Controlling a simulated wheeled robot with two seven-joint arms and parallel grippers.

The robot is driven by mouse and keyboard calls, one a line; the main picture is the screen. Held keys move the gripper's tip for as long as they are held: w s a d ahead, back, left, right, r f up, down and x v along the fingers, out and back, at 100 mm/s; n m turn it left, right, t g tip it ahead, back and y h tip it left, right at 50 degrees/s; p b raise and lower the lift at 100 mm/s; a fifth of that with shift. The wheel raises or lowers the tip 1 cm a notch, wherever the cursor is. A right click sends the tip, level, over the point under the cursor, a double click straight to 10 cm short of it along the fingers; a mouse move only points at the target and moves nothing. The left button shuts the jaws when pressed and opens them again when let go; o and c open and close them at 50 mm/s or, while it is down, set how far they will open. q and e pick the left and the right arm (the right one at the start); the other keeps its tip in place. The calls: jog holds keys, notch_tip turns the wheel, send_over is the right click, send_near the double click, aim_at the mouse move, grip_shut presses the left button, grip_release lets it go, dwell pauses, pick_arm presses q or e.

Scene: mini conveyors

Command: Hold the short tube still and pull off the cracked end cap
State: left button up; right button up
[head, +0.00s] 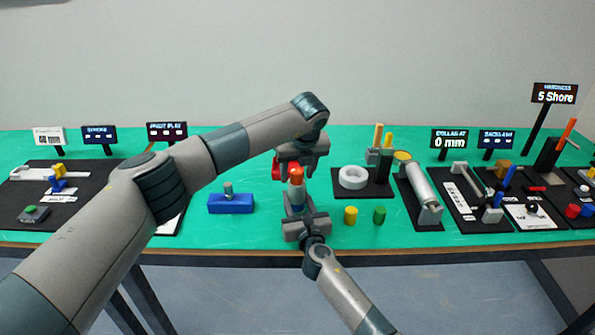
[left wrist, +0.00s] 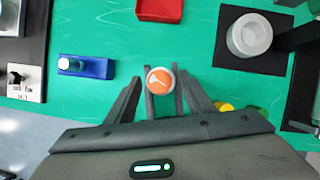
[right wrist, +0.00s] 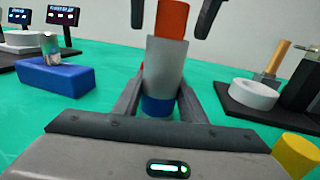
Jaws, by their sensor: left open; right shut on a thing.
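The short grey tube (right wrist: 165,75) stands upright with an orange end cap (right wrist: 171,20) on top and a blue end (right wrist: 157,106) at the bottom. In the left wrist view the orange cap (left wrist: 161,80) shows a white crack-like mark on its top. My right gripper (head: 296,203) is shut on the tube's lower part, holding it above the table's front. My left gripper (head: 297,168) points down from above and is open. In the right wrist view its fingers (right wrist: 172,14) stand on both sides of the orange cap, with gaps.
A blue block with a grey peg (head: 231,203) is left of the tube. A red tray (left wrist: 160,10) lies behind. A yellow cylinder (head: 351,215) and a green one (head: 379,215) stand to the right. A white ring (head: 353,177) sits on a black board beyond them.

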aim_at(297, 172)
pick_arm(q)
grip_shut()
pick_arm(e)
jog(key=shift+s+f, duration=0.15)
jog(key=shift+f, duration=0.35)
pick_arm(q)
jog(key=shift+r, duration=2.2)
pick_arm(e)
jog(key=o, duration=1.4)
jog(key=shift+c, duration=0.2)
jog(key=shift+r, duration=0.1)
